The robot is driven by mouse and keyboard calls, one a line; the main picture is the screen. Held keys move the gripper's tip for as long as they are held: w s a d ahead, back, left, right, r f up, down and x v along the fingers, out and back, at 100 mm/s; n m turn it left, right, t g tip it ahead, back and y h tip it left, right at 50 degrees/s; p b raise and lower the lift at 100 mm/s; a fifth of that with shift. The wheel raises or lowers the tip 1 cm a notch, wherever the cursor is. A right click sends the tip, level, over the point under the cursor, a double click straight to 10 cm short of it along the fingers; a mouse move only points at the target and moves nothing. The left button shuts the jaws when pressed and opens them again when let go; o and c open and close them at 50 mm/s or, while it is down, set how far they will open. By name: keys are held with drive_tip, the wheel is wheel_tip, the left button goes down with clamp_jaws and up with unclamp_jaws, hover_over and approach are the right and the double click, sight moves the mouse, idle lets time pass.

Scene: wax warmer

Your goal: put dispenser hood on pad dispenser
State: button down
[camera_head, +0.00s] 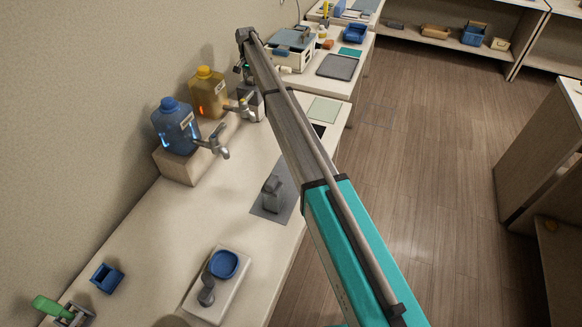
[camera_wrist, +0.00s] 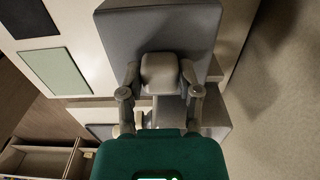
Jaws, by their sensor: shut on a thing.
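My gripper (camera_wrist: 160,75) is shut on a light grey block-like grip, with one finger on each side. The grip stands out from a larger grey boxy piece, which appears to be the dispenser hood (camera_wrist: 120,36). A second grey boxy surface (camera_wrist: 214,116) shows below and right of it in the wrist view, perhaps the pad dispenser. In the head view, a dark grey box (camera_head: 250,103) stands beside the yellow bottle, under my gripper (camera_head: 243,71), partly hidden by my arm. I cannot tell whether the hood touches the dispenser.
Blue (camera_head: 176,128) and yellow (camera_head: 207,92) bottles with taps stand on a block near the wall, close to my gripper. A pale green pad (camera_head: 324,110) lies to the right. The nearer counter has clear room.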

drive_tip(key=shift+c, duration=1.1)
unclamp_jaws()
drive_tip(key=shift+r, duration=0.25)
drive_tip(key=shift+r+p, duration=0.35)
drive_tip(key=shift+p, duration=0.2)
drive_tip(key=shift+r+p, duration=0.35)
drive_tip(key=shift+r+p, duration=2.8)
drive_tip(key=shift+r+p, duration=0.25)
drive_tip(key=shift+p, duration=0.05)
